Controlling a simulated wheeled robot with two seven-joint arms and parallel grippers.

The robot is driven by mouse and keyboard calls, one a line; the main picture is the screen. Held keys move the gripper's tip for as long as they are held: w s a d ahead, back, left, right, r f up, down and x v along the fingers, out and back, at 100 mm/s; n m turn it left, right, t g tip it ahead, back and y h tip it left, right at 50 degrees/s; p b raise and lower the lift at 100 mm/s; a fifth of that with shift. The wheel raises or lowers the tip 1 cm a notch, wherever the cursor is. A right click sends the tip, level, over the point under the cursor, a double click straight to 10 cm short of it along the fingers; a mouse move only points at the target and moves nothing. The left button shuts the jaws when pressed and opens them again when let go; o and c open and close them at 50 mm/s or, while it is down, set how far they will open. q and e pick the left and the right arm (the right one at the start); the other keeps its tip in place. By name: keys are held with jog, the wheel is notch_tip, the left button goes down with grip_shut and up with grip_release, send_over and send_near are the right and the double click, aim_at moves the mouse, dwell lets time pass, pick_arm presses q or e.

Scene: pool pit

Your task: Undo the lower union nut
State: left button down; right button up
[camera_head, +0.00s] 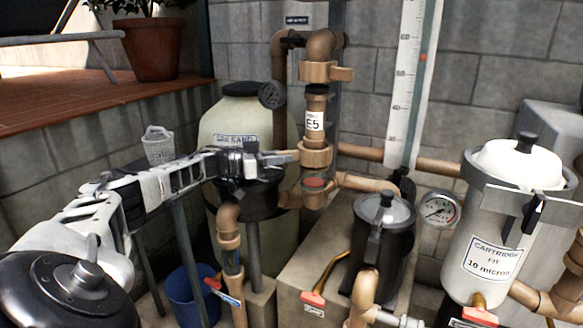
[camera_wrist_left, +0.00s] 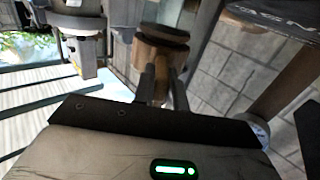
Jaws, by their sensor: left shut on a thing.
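The lower union nut (camera_head: 316,155) is a tan-brown ring on the upright pipe, below the section labelled E5 (camera_head: 315,121). The upper union nut (camera_head: 318,72) sits higher on the same pipe, with a lug to the right. My left gripper (camera_head: 290,156) reaches in from the left and is shut on the lower union nut at its left side. In the left wrist view, the two dark fingers (camera_wrist_left: 161,85) meet a brown fitting (camera_wrist_left: 160,58); the exact contact is hard to make out. My right gripper is not in view.
A sand tank (camera_head: 229,118) stands behind my left arm. A black-lidded pump pot (camera_head: 383,222), a gauge (camera_head: 439,209) and a white cartridge filter (camera_head: 490,245) stand to the right. Red-handled valves (camera_head: 313,298) are low in front. A blue bucket (camera_head: 188,296) is on the floor.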

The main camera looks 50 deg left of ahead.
pick_arm(q)
jog(key=shift+w+a+r, duration=0.1)
jog(key=shift+a+r, duration=0.05)
jog(key=shift+r, duration=0.4)
jog(key=shift+a+r, duration=0.1)
jog(key=shift+r, duration=0.45)
jog(key=c, duration=1.4)
grip_release()
jog(key=shift+d, duration=0.1)
jog(key=shift+c, duration=0.2)
jog(key=shift+d, duration=0.1)
jog(key=shift+f, duration=0.2)
jog(key=shift+s+a+f, duration=0.1)
jog(key=shift+s+a, duration=0.15)
jog(key=shift+s, duration=0.25)
jog(key=v, duration=1.4)
jog(key=shift+s+a+b, duration=0.3)
jog(key=shift+a, duration=0.05)
jog(key=shift+f, duration=0.2)
